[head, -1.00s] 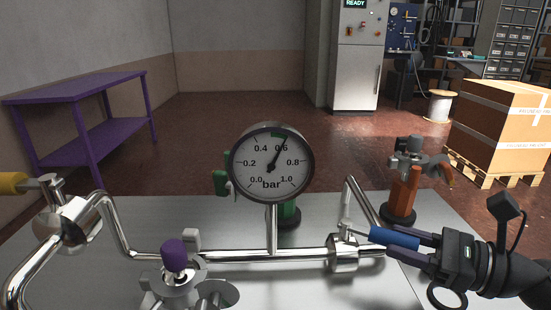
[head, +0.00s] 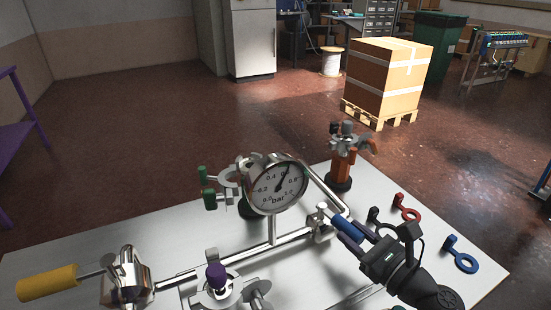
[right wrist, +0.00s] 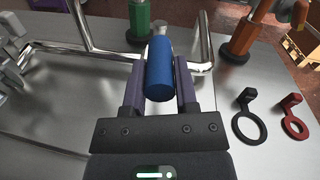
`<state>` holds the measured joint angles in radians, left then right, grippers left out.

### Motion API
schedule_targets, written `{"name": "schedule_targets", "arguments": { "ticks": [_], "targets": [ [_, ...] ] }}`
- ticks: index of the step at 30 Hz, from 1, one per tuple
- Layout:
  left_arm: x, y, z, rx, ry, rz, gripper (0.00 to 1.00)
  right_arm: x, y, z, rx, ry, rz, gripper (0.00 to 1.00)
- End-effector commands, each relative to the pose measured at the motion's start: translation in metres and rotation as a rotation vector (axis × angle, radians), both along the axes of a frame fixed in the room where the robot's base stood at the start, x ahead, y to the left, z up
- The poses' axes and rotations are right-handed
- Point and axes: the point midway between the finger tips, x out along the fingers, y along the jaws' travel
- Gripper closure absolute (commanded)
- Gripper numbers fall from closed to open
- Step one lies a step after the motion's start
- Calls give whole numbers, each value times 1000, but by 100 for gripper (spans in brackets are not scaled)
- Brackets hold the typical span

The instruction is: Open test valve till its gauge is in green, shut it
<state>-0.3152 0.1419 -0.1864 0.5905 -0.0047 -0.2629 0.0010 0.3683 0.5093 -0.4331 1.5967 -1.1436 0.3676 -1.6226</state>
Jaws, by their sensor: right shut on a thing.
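The round pressure gauge (head: 266,192), marked in bar, stands on the silver pipe (head: 280,242). Its black needle points up and right, near 0.6; the green band is too small to judge in the current head view. A blue valve handle (head: 346,226) joins the pipe right of the gauge. My right gripper (head: 349,230) is shut on this handle; the right wrist view shows the blue handle (right wrist: 159,70) between its two fingers. A yellow-handled valve (head: 46,283) is at the left and a purple-knobbed valve (head: 216,276) at the front. My left gripper is out of view.
A green-handled fitting (head: 208,187) is behind the gauge and an orange stand (head: 342,165) at the bench's back edge. A carton (head: 390,75) on a pallet stands beyond on the floor.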

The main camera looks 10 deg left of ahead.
Motion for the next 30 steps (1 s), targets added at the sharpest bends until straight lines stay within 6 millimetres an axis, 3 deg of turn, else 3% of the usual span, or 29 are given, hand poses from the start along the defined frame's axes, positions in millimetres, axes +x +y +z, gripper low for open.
{"name": "schedule_targets", "arguments": {
  "ticks": [1, 9, 27, 28, 30],
  "targets": [
    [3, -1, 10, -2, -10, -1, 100, -3, 4, 6, 5, 2, -20, 100],
    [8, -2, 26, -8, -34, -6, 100, -8, 10, 2, 3, 1, -124, 100],
    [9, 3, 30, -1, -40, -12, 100, -9, 12, -1, 1, -1, -161, 100],
    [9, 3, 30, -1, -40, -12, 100, -9, 12, -1, 1, -1, -161, 59],
    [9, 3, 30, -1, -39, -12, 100, -9, 12, 0, 1, -1, -161, 44]
  ]
}}
